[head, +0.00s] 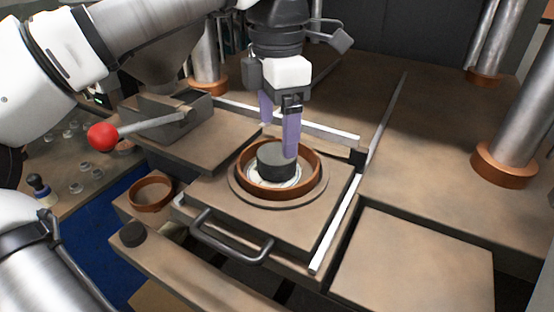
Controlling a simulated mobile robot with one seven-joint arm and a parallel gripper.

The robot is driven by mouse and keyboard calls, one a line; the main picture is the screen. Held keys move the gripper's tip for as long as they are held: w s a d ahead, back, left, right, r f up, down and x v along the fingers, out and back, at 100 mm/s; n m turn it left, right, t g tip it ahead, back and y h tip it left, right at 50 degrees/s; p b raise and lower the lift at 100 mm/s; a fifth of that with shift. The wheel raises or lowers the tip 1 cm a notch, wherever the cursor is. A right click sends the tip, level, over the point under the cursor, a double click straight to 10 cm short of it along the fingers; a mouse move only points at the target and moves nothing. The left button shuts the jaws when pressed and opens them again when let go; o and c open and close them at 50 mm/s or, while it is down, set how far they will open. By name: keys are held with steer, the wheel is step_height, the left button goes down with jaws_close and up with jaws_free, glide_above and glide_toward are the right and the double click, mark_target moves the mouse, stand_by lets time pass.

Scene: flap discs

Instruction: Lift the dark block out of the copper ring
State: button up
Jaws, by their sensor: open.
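The dark block (275,161) is a short dark cylinder. It stands upright inside the copper ring (312,180), with a whitish disc (262,179) showing around its foot. The ring sits on a round base on a brown sliding plate (219,204). My gripper (279,134) is open, with two purple fingers pointing down. One finger is at the block's right side, overlapping its edge in the picture. The other is behind and to the left, higher up. I cannot tell whether either finger touches the block.
A lever with a red knob (103,137) stands to the left. A smaller copper ring (151,193) and a dark round knob (133,234) are at the lower left. A dark handle (231,243) is on the plate's front. Metal columns (519,122) stand at right. Pale rails (335,221) edge the plate.

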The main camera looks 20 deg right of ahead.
mark_target(277, 153)
step_height(277, 153, down, 4)
steer(key=shift+s+f+p, duration=0.15)
steer(key=shift+f+p, duration=0.1)
steer(key=shift+p, duration=0.15)
steer(key=c, duration=1.2)
